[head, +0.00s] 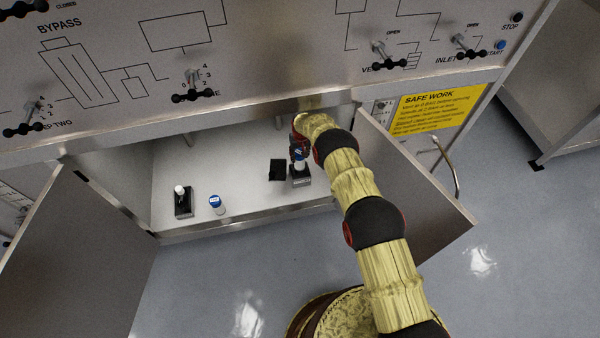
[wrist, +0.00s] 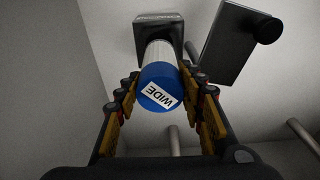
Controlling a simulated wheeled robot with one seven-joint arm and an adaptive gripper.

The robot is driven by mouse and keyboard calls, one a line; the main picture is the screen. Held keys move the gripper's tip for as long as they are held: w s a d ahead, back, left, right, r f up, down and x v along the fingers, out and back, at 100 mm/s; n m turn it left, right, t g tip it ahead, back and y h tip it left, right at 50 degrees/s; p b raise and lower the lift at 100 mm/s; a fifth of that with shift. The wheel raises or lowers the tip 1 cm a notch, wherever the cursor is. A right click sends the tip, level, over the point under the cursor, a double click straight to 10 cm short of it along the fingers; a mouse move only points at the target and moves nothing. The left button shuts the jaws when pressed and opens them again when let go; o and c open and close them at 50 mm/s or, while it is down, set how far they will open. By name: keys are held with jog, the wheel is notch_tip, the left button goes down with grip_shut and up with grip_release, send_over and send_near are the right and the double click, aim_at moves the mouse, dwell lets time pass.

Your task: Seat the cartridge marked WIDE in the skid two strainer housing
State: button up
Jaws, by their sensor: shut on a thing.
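The cartridge marked WIDE (wrist: 158,88) has a blue cap with a white label and a pale ribbed body. In the wrist view my gripper (wrist: 160,92) has its two fingers on either side of the blue cap, shut on it. The far end of the cartridge meets a dark square housing (wrist: 158,22); I cannot tell how deep it sits. In the head view my gripper (head: 299,152) is inside the cabinet over a dark housing (head: 300,177) at the right, with the cartridge upright above it. A dark flat lid with a round knob (wrist: 238,45) stands beside the housing.
Another dark housing holding a white-topped piece (head: 182,200) stands at the cabinet's left. A loose blue-capped cartridge (head: 216,204) stands beside it. Open doors flank the cabinet (head: 415,185), and the panel with valve handles overhangs it. The shelf (head: 245,195) between is clear.

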aim_at(300, 166)
notch_tip(300, 166, down, 10)
jog(key=b, duration=0.4)
jog(key=shift+r, duration=0.2)
jog(key=o, duration=1.4)
jog(key=shift+c, duration=0.2)
